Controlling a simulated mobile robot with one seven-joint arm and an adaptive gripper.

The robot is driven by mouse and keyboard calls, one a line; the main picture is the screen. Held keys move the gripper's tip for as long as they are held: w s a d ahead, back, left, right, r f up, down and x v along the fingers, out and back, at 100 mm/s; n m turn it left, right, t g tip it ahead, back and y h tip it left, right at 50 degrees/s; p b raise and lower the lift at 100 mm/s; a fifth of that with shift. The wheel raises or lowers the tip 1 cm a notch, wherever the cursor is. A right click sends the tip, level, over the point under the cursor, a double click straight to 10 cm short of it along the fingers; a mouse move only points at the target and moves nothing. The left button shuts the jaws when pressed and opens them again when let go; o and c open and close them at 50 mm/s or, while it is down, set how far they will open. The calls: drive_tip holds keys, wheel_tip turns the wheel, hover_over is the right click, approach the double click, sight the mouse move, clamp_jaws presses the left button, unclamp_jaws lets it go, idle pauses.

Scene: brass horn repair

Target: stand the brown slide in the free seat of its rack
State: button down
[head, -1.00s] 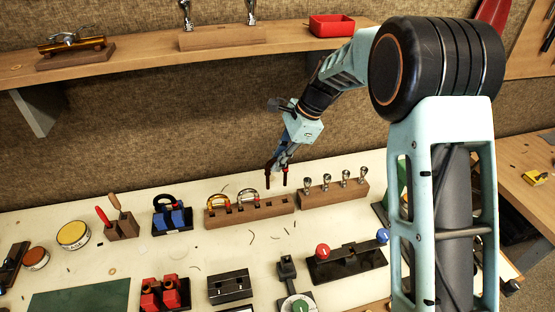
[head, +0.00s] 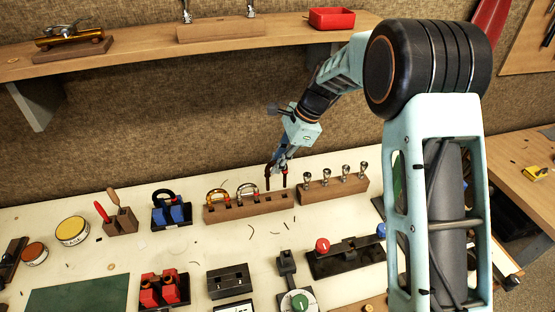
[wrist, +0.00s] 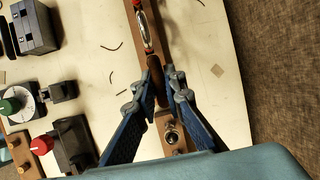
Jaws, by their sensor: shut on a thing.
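My gripper (head: 279,162) is shut on the brown slide (head: 267,176), a dark U-shaped piece held upright, legs down. It hangs over the right end of its wooden rack (head: 248,211), with the leg ends close to the rack's top; I cannot tell whether they touch. An amber slide (head: 217,195) and a silver slide (head: 247,189) stand in the rack to the left. In the wrist view the brown slide (wrist: 154,77) lies between my fingertips (wrist: 161,82), in line with the silver slide (wrist: 145,30). My fingers and the slide partly hide the seat beneath.
A second wooden block (head: 333,190) with several silver mouthpieces stands close on the right. A blue part holder (head: 170,214) is left of the rack. A black fixture with a red knob (head: 322,245) stands in front. A shelf (head: 140,55) runs above, behind.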

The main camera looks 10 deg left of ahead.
drive_tip(key=shift+f+b, duration=0.6)
drive_tip(key=shift+f, duration=0.9)
drive_tip(key=shift+p, duration=0.75)
idle(0.4)
drive_tip(key=shift+f+b, duration=1.2)
drive_tip(key=shift+f, duration=0.9)
drive_tip(key=c, duration=1.9)
unclamp_jaws()
drive_tip(key=shift+c, duration=0.2)
drive_tip(key=shift+r, duration=0.1)
drive_tip(key=v, duration=1.2)
drive_tip(key=shift+a, duration=0.1)
